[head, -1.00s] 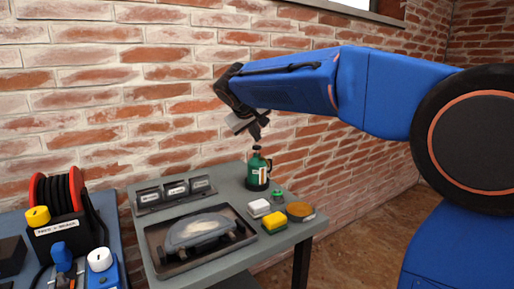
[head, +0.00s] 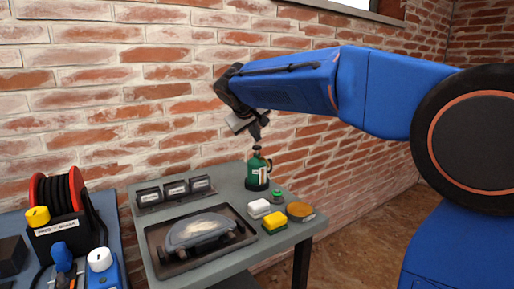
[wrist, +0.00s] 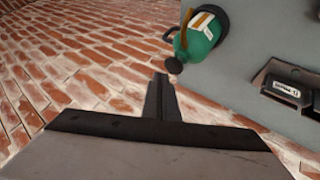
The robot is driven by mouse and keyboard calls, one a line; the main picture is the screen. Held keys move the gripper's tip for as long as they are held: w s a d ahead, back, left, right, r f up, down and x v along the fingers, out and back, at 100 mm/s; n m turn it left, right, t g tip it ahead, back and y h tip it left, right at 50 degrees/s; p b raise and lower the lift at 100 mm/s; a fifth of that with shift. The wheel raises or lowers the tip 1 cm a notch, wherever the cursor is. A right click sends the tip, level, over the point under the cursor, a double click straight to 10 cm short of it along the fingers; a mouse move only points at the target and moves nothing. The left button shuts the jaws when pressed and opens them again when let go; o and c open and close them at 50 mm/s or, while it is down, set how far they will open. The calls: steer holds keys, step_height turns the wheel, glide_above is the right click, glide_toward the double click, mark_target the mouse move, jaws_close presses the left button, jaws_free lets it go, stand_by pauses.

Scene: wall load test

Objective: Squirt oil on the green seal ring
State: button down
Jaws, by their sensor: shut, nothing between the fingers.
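A green oil can (head: 257,174) with a white and orange label and a dark base stands upright at the back of the grey table. It also shows in the wrist view (wrist: 203,42), with its handle and dark top toward my fingers. My gripper (head: 257,137) is shut and empty just above the can; its closed fingers show in the wrist view (wrist: 161,82), apart from the can's body. Whether they touch its spout tip is unclear. A small green item (head: 277,197) sits right of the can; I cannot tell whether it is the seal ring.
A dark tray (head: 155,240) holds a grey metal part (head: 198,230). Labelled bins (head: 175,189) stand behind it. A red cable reel (head: 58,195) stands on the left bench.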

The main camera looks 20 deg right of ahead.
mark_target(256, 147)
steer(key=shift+f, duration=0.1)
stand_by(0.3)
steer(key=shift+f, duration=0.3)
steer(key=shift+f, duration=1)
stand_by(1.4)
steer(key=shift+r, duration=1.4)
steer(key=shift+r, duration=2.55)
